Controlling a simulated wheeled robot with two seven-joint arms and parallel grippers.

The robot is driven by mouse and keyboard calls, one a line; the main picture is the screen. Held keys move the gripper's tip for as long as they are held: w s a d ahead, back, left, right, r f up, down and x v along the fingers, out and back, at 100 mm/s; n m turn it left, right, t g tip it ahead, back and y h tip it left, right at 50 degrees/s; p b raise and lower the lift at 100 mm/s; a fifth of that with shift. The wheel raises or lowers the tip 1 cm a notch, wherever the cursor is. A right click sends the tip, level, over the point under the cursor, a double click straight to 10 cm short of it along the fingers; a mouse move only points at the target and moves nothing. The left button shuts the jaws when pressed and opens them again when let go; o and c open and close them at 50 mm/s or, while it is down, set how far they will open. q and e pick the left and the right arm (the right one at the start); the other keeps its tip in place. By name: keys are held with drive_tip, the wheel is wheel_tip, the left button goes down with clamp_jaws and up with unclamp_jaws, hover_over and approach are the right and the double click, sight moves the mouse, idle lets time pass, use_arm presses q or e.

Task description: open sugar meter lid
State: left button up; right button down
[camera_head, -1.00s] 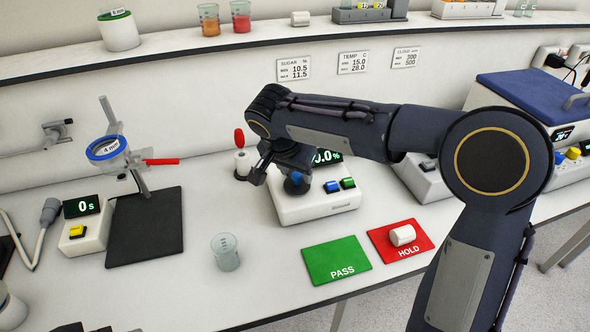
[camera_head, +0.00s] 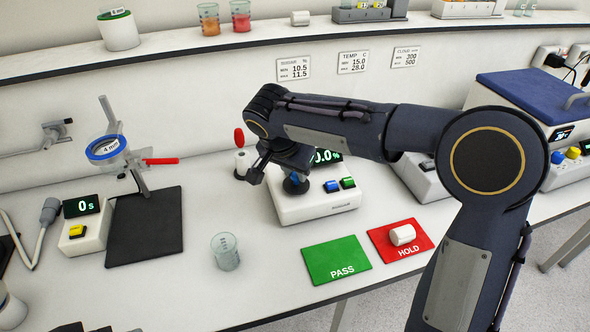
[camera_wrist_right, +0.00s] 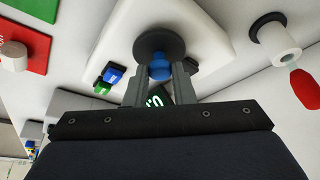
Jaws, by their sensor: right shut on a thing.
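The sugar meter (camera_head: 318,207) is a white box on the bench with a dark display reading "0.0%" in part, a blue button and a green button. Its lid is a dark round disc (camera_wrist_right: 150,42) with a blue knob (camera_wrist_right: 160,68). My right gripper (camera_wrist_right: 160,72) is shut on the blue knob, with one finger on each side of it. In the head view the gripper (camera_head: 292,178) is over the meter's left part and my wrist hides much of the lid. The lid looks down on the meter. My left gripper is not in view.
A white holder with a red-tipped stick (camera_head: 240,150) stands close left of the meter. A clear beaker (camera_head: 225,251), the green PASS mat (camera_head: 335,261) and the red HOLD mat (camera_head: 385,232) with a white cylinder (camera_head: 402,235) lie in front. A ring stand (camera_head: 125,150) is at left.

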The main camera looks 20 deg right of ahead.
sight(286, 181)
drive_tip(key=a+m, duration=0.1)
drive_tip(key=m+g+h, duration=0.1)
drive_tip(key=m, duration=0.1)
drive_tip(key=shift+w+a, duration=0.25)
drive_tip(key=shift+a, duration=0.15)
drive_tip(key=shift+w+a+m+g, duration=0.25)
drive_tip(key=shift+a+m, duration=0.2)
drive_tip(key=shift+m, duration=0.55)
drive_tip(key=shift+w+a+r+m+g+h+p, duration=0.1)
drive_tip(key=shift+w+a+m+g+h+p, duration=0.15)
drive_tip(key=shift+m, duration=0.2)
drive_tip(key=shift+a+m+g+h+p, duration=0.1)
drive_tip(key=shift+a+m+g+p, duration=0.15)
drive_tip(key=shift+m, duration=0.2)
drive_tip(key=m+p, duration=0.1)
drive_tip(key=w+m+g+p, duration=0.1)
drive_tip(key=shift+a+r+m, duration=0.1)
drive_tip(key=shift+a+m, duration=0.3)
drive_tip(key=w+m+p, duration=0.1)
drive_tip(key=m+p, duration=0.1)
drive_tip(key=w+m+g+p, duration=0.1)
drive_tip(key=m+p, duration=0.1)
drive_tip(key=w+a+m+g+y+p, duration=0.1)
drive_tip(key=m+p, duration=0.1)
drive_tip(key=shift+w+f, duration=0.15)
drive_tip(key=shift+f, duration=0.05)
drive_tip(key=shift+m+p, duration=0.3)
